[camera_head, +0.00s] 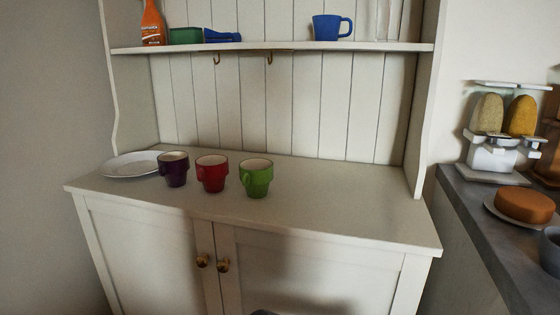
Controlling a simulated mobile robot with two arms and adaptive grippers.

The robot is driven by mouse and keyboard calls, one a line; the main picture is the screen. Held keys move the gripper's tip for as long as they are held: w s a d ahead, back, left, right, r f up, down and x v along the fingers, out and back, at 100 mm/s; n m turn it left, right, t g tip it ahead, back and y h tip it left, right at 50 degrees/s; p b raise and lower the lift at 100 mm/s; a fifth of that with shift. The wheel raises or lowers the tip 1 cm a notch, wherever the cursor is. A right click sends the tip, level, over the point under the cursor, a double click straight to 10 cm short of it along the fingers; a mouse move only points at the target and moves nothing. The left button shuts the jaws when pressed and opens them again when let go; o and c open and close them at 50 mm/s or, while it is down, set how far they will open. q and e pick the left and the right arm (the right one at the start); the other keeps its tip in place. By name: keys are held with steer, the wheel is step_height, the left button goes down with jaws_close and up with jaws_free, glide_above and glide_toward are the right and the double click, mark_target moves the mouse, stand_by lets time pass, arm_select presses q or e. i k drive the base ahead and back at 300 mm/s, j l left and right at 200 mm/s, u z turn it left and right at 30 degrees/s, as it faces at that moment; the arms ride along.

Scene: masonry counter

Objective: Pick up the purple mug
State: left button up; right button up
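The purple mug (174,170) stands upright on the white cabinet top, the leftmost in a row of three mugs. It is dark purple with a pale inside. Its right side is close to the red mug (211,174), and a white plate (131,164) lies just to its left and behind. Neither of my grippers is in view.
The cabinet top (340,200) is clear right of the green mug. A shelf (270,46) above holds a blue mug (331,27), an orange bottle (152,24) and small boxes. A grey counter (480,215) at right holds a dispenser (493,155) and a round brown item (525,205).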

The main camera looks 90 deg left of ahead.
mark_target(174, 166)
steer(key=k+j+u, duration=0.1)
steer(key=u, duration=3.25)
steer(key=j, duration=0.1)
